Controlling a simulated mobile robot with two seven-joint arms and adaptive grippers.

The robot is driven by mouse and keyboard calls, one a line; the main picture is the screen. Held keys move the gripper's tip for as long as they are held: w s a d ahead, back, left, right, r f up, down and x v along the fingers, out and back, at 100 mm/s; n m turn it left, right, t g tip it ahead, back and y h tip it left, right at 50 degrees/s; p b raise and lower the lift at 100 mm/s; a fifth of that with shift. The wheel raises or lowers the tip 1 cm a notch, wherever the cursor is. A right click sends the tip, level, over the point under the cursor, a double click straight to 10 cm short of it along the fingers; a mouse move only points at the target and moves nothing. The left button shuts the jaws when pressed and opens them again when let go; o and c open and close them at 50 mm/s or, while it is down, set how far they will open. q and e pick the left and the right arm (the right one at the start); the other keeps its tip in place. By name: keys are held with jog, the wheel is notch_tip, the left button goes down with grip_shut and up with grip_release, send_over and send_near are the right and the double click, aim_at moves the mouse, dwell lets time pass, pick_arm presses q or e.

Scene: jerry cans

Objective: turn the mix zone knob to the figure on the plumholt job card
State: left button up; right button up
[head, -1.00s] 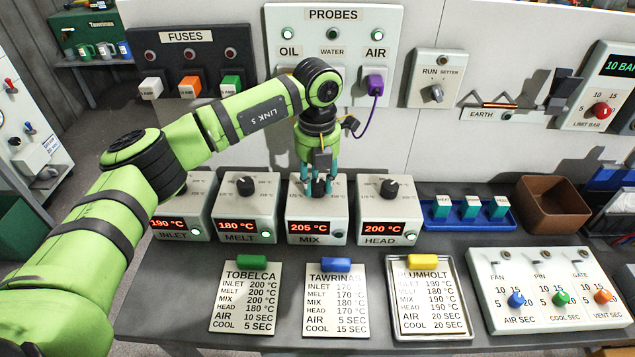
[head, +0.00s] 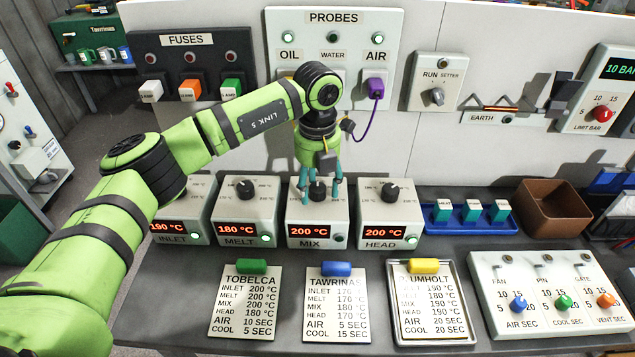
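The mix zone box (head: 318,217) stands third in the row and its display reads 200 °C. Its black knob (head: 318,190) shows between the fingers of my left gripper (head: 319,182). The fingers are spread, one on each side of the knob, and look clear of it. The small lamp (head: 338,238) on the mix box looks dark. The Plumholt job card (head: 428,300), with a yellow clip, lies in a metal tray and its mix line reads 190 °C. My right gripper is not in view.
The inlet box (head: 180,218) reads 190 °C, the melt box (head: 238,212) 180 °C and the head box (head: 388,213) 200 °C. The Tobelca (head: 244,300) and Tawrinas (head: 336,300) cards lie in front. The probes panel (head: 335,45) stands behind, with a purple cable.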

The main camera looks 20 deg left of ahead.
aim_at(317, 188)
pick_arm(q)
jog(key=shift+r, duration=0.15)
jog(key=shift+w+r, duration=0.1)
jog(key=shift+r, duration=0.15)
notch_tip(317, 188, up, 11)
jog(key=shift+r, duration=0.15)
dwell(0.5)
